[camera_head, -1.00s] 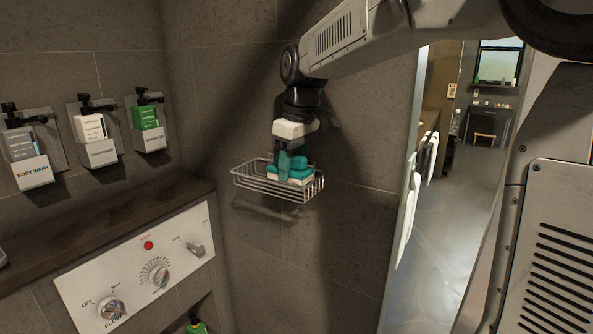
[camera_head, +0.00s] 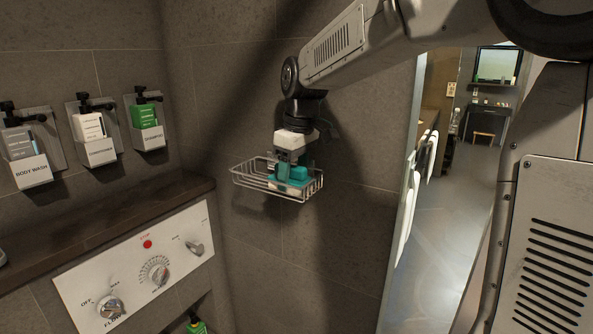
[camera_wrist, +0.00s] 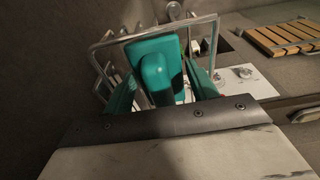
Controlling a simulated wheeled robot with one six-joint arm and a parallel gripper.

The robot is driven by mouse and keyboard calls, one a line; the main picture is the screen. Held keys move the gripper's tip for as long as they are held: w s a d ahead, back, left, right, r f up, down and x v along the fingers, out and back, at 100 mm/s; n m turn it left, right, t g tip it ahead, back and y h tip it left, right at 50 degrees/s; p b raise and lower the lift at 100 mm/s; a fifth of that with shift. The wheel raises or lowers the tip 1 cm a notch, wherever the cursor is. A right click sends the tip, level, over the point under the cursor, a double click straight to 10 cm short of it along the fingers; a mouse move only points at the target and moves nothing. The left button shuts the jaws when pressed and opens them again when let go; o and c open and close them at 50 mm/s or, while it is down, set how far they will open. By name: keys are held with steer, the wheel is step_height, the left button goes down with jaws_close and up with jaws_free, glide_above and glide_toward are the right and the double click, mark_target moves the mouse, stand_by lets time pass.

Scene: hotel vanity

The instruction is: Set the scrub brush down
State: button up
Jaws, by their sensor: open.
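The scrub brush (camera_head: 293,174) is teal with a pale underside and sits in the wire basket (camera_head: 240,180) on the wall. My gripper (camera_head: 293,170) points down at the basket, right over the brush. Its teal fingers are apart, one on each side of the brush's handle. In the wrist view the brush (camera_wrist: 157,75) lies between the two fingers (camera_wrist: 160,92), inside the basket's wire rim (camera_wrist: 104,42). Whether the fingers touch the brush cannot be told.
Several dispensers, such as the body wash (camera_head: 31,172), hang on the left wall. Below are a dark ledge (camera_head: 110,225) and a white control panel (camera_head: 135,270) with knobs. A doorway with a glass edge (camera_head: 407,190) opens at the right.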

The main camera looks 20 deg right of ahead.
mark_target(300, 167)
step_height(300, 167, up, 12)
steer(key=s+d, duration=0.1)
steer(key=s, duration=0.1)
steer(key=s+f+m, duration=0.2)
steer(key=s+f, duration=0.4)
steer(key=s, duration=0.3)
steer(key=s+d+f+m, duration=0.1)
steer(key=s+f+m, duration=0.1)
steer(key=s+f, duration=0.4)
steer(key=s+f+m+h, duration=0.1)
steer(key=s+f+m, duration=0.2)
steer(key=s, duration=0.9)
step_height(300, 167, down, 3)
steer(key=shift+s+d+f, duration=0.2)
steer(key=shift+s+d, duration=0.15)
steer(key=shift+s, duration=0.05)
